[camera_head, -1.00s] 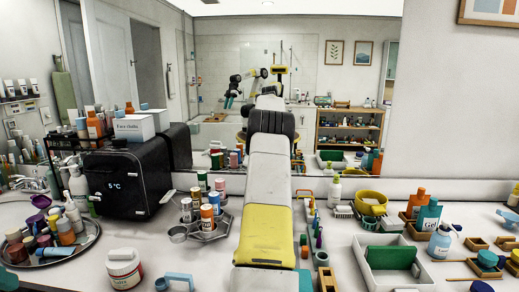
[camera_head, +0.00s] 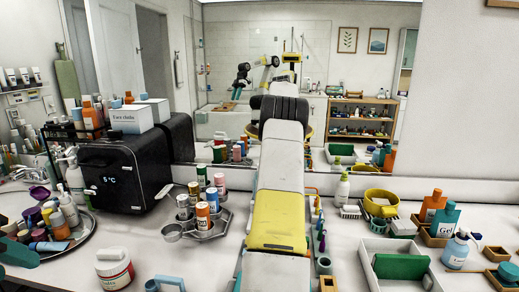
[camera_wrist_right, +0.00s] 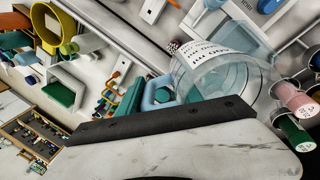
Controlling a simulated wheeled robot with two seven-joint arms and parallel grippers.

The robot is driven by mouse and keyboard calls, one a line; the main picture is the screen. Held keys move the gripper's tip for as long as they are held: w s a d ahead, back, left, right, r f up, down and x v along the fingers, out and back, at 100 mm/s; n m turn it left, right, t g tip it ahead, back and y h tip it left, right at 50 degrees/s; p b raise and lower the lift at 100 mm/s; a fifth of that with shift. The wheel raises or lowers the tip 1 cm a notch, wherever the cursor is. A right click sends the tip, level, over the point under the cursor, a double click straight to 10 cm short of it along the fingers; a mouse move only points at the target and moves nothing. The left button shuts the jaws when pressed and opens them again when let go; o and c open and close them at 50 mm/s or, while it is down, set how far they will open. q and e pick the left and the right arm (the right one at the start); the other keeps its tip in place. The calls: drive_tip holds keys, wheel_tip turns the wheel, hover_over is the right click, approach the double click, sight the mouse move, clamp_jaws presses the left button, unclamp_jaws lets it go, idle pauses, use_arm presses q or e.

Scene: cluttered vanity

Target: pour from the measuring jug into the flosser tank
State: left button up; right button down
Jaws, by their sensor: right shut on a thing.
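The measuring jug (camera_wrist_right: 215,72), clear with a printed white label, is close up and tilted in the right wrist view. In the head view the jug and right gripper are hidden. A light blue looped part (camera_head: 165,284) is cut off at the head view's bottom edge. A teal part of my left gripper (camera_head: 18,252) shows at lower left; its opening is unclear.
Capped canisters (camera_head: 202,216) in a rack stand left of my arm. A red-and-white jar (camera_head: 113,268) is near the front. A white tray (camera_head: 372,276) with a green block, a yellow basket (camera_head: 381,196) and bottles crowd the right. Some counter between is bare.

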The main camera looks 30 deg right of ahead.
drive_tip(key=shift+d+r+h, duration=0.15)
drive_tip(key=shift+r+h, duration=0.35)
drive_tip(key=shift+h, duration=0.1)
drive_tip(key=shift+w+r, duration=0.1)
idle(0.5)
drive_tip(key=shift+d+r+h, duration=0.1)
drive_tip(key=shift+r+h, duration=0.15)
drive_tip(key=shift+h, duration=0.35)
drive_tip(key=shift+r+t+h, duration=0.3)
drive_tip(key=shift+r+h, duration=0.1)
drive_tip(key=shift+h, duration=0.1)
idle(0.4)
drive_tip(key=shift+r+h, duration=0.25)
drive_tip(key=shift+h, duration=0.35)
